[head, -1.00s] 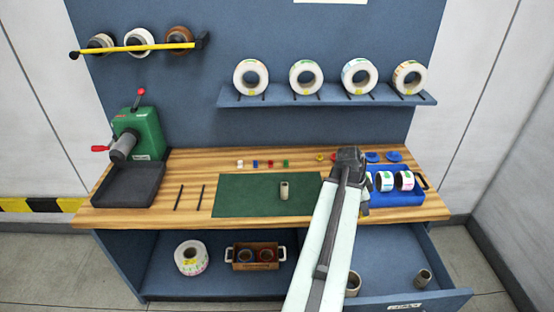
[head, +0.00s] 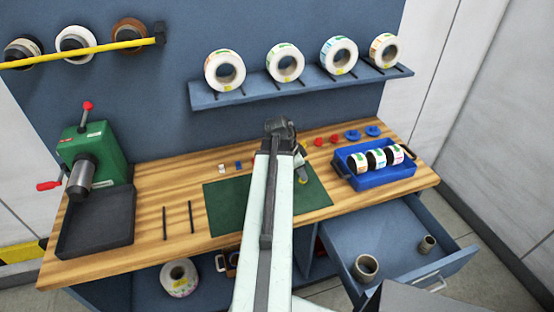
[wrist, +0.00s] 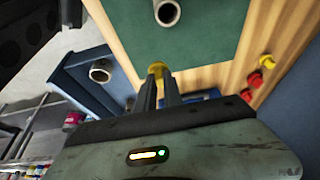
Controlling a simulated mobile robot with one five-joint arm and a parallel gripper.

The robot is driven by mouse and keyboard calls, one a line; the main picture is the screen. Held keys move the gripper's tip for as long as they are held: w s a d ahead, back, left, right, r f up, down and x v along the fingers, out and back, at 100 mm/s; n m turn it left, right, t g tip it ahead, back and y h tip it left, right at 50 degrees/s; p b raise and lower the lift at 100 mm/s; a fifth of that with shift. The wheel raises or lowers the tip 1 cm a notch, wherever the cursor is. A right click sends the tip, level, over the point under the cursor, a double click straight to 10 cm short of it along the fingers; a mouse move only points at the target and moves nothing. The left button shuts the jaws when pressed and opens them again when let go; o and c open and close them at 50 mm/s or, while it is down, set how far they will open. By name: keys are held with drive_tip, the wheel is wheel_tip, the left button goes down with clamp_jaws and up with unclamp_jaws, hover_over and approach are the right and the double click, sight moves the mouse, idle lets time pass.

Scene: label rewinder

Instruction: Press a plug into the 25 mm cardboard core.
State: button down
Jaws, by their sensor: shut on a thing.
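The cardboard core (wrist: 166,12) stands on the green mat at the top of the wrist view, its open end facing the camera. In the head view my arm hides it. My gripper (wrist: 161,84) is shut on a yellow plug (wrist: 157,69) at its fingertips. The plug also shows in the head view (head: 302,181), over the right part of the green mat (head: 228,205). In the wrist view the plug appears apart from the core, below it in the picture. Whether the core is the 25 mm one cannot be read.
Two red plugs (head: 318,142) and two blue plugs (head: 352,135) lie at the back of the bench. A blue tray (head: 388,178) with label rolls stands right. An open drawer (head: 395,235) holds two cores. The green rewinder (head: 100,145) is at left.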

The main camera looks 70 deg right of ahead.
drive_tip(key=w+a+r+p, duration=0.2)
drive_tip(key=w+r+p, duration=0.4)
drive_tip(key=w, duration=0.1)
wheel_tip(320, 180, down, 8)
drive_tip(key=b, duration=0.8)
drive_tip(key=shift+w+f+b, duration=0.1)
drive_tip(key=shift+f+b, duration=0.15)
drive_tip(key=shift+b, duration=0.2)
idle(0.8)
drive_tip(key=c, duration=1.4)
unclamp_jaws()
